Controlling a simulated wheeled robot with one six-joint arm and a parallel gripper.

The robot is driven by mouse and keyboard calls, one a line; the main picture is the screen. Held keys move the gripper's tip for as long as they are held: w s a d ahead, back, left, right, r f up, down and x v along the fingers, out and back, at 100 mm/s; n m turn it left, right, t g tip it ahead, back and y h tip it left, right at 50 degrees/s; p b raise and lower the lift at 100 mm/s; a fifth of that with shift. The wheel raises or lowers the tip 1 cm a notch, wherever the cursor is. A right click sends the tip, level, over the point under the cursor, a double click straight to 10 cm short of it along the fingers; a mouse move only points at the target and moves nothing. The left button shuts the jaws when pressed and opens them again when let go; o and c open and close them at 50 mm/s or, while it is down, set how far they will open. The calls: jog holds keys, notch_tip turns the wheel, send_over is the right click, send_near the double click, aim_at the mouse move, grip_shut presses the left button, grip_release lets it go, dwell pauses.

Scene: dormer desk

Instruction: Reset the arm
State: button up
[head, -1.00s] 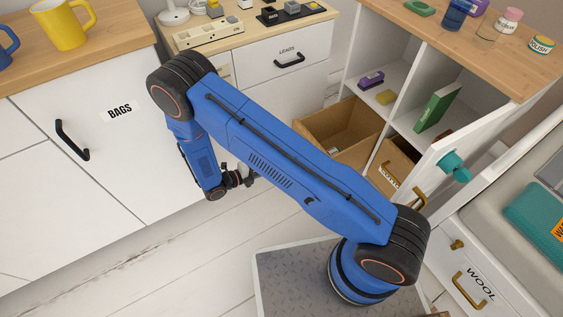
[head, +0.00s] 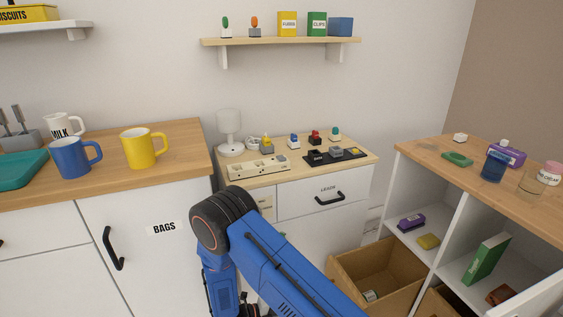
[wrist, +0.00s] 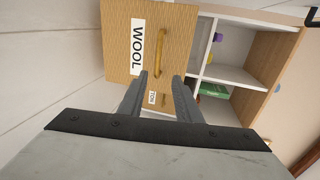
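My blue arm (head: 285,275) rises from the bottom of the head view, its elbow in front of the white cabinet marked BAGS. The forearm hangs down from the elbow, and its lower end is cut off by the frame edge. In the wrist view my gripper (wrist: 160,76) has its two grey fingers apart, with nothing visible between them. Beyond the fingers is a wood-coloured front with a WOOL label (wrist: 137,48) and a yellowish handle (wrist: 161,45). I cannot tell the distance to it.
The BAGS cabinet (head: 165,265) stands left of my arm, with a blue mug (head: 70,158) and a yellow mug (head: 139,149) on its counter. The small desk (head: 250,172) is behind. An open brown bin (head: 370,280) and a shelf unit (head: 455,230) are right.

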jog(key=s+d+r+m+g+y, duration=0.1)
jog(key=d+r+m+g+y, duration=0.1)
jog(key=d+r+m, duration=0.6)
jog(key=s+d+r+m+g+y, duration=0.25)
jog(key=r+m, duration=0.25)
jog(key=r, duration=0.7)
jog(key=s+d+r+m+g+y, duration=0.1)
jog(key=d+r+m+g+y, duration=0.15)
jog(key=d+r+m, duration=0.6)
jog(key=s+d+r+m+t+y, duration=0.2)
jog(key=s+r+m+t+y, duration=0.1)
jog(key=s+r+m, duration=0.6)
jog(key=s+d+r+m+t+y, duration=0.2)
jog(key=s+r+m+t+y, duration=0.1)
jog(key=s+r+m, duration=0.6)
jog(key=shift+s+d+r+t+y, duration=0.15)
jog(key=shift+s+r+t+y, duration=0.2)
jog(key=shift+s+y, duration=0.6)
